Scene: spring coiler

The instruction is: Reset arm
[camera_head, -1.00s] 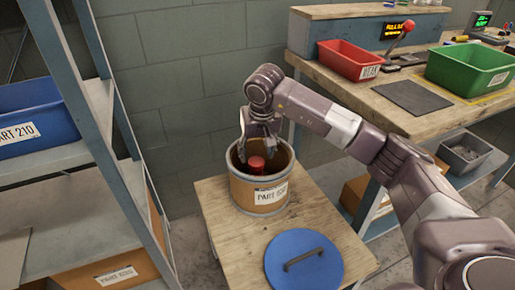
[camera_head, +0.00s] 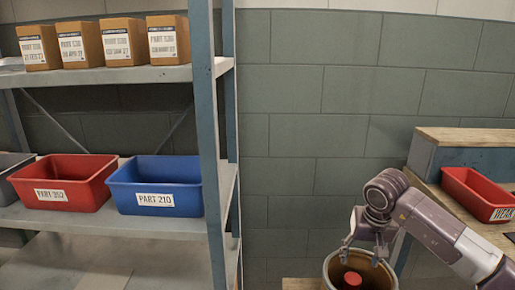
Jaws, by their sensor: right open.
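My right gripper (camera_head: 362,262) shows at the lower right, its arm coming in from the right. Its fingers point down and are spread apart over the mouth of a round drum (camera_head: 333,284). A red object (camera_head: 352,279) shows inside the drum, below and between the fingers, and the gripper is not closed on it. The lower part of the drum is cut off by the bottom edge. My left gripper is not in view.
A shelf rack (camera_head: 212,150) stands at the left with a red bin (camera_head: 62,183), a blue bin (camera_head: 155,187) and several cardboard boxes (camera_head: 122,42). A workbench (camera_head: 470,137) with a red tray (camera_head: 478,192) is at the right. Bare block wall lies between.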

